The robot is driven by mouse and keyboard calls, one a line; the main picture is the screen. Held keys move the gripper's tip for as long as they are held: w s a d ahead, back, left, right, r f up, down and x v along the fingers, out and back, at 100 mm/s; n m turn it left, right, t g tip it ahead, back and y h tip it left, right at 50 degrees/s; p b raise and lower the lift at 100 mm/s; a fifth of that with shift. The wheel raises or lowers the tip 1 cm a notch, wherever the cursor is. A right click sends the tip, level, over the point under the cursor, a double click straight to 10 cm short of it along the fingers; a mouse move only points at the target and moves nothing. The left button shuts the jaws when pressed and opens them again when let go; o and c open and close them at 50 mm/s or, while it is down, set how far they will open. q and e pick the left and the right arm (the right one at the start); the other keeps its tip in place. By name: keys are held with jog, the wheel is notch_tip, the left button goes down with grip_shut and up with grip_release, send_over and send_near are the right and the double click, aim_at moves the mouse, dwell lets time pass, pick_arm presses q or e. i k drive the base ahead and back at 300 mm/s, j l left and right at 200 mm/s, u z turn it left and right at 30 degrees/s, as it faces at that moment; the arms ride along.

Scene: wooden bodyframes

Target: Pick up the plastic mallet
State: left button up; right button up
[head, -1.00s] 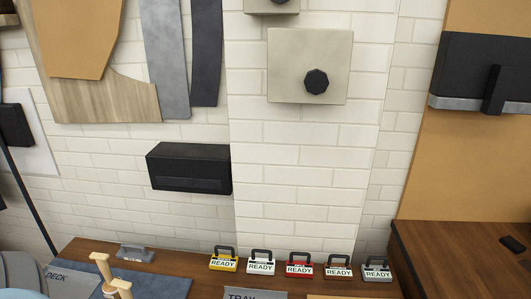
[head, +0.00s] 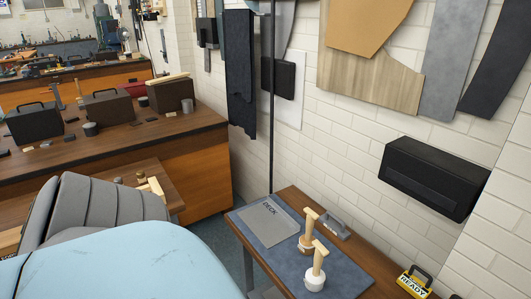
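Two pale wooden-handled tools stand on the blue mat of a small brown table, low and right of centre in the head view. The nearer one has a white, plastic-looking round base (head: 315,280) and a tan handle with a short crosspiece on top. The one just behind it has a brownish base (head: 306,243) and a similar handle. The white-based one seems to be the plastic mallet, though its shape is hard to make out at this size. Neither of my grippers is in view.
A grey DECK sheet (head: 268,221) lies on the mat (head: 345,275). A grey handled block (head: 332,224) and a yellow READY tag (head: 414,282) are nearby. A light-blue panel (head: 110,262) and grey seat (head: 103,207) fill the lower left. A workbench (head: 190,147) stands behind.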

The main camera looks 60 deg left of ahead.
aim_at(315, 278)
jog(key=u, duration=1.4)
